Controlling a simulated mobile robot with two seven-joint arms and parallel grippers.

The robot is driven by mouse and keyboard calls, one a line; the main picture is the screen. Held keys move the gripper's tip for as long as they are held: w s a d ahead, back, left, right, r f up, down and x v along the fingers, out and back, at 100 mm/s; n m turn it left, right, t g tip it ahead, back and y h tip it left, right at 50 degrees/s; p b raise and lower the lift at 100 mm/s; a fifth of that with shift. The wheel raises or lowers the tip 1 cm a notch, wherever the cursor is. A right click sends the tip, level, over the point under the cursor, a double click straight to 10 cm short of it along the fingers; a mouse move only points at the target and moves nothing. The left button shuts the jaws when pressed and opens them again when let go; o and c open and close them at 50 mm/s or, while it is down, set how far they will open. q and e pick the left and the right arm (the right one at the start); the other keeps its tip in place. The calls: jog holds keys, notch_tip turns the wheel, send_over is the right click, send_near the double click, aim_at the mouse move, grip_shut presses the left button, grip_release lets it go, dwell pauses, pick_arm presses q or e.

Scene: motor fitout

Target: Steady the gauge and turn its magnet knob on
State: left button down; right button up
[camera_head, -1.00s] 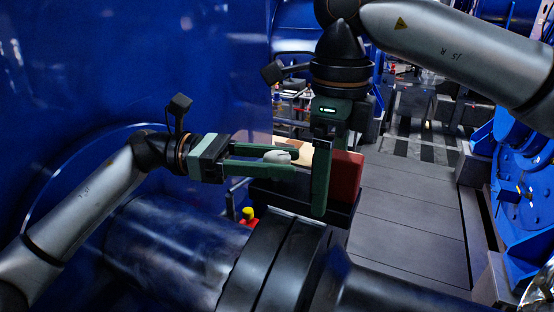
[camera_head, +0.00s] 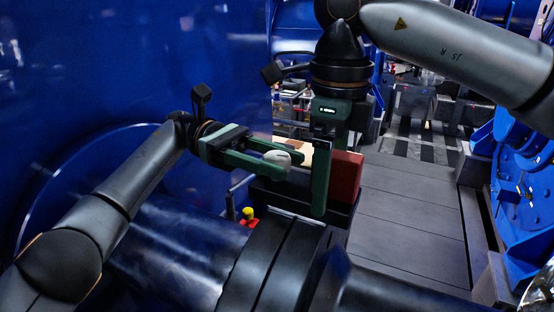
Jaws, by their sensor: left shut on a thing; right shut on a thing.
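A red block (camera_head: 346,177), which may be the gauge's body, stands upright in a black tray-like holder (camera_head: 338,214) near the middle. A small whitish rounded piece (camera_head: 278,157), possibly the magnet knob, is between the fingers of my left gripper (camera_head: 291,166). That gripper comes in from the left, slanting slightly down, and is shut on this piece. My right gripper (camera_head: 319,206) points straight down against the left side of the red block and is shut. Its near finger hides what it grips, likely the gauge. I see no dial face.
A large dark shaft with black collars (camera_head: 268,262) fills the lower middle. A blue housing wall (camera_head: 120,70) stands at left. A yellow-and-red button (camera_head: 248,215) is below my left gripper. Grey floor (camera_head: 405,205) is clear at right, beside blue machinery (camera_head: 520,190).

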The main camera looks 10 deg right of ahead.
dwell(0.5)
pick_arm(q)
jog(key=shift+c, duration=1.7)
grip_release()
jog(key=shift+w+a+n+t+h, duration=0.1)
jog(key=shift+n+t+h, duration=0.3)
jog(key=shift+t, duration=0.1)
jog(key=shift+n+t+h, duration=0.3)
jog(key=shift+t, duration=0.1)
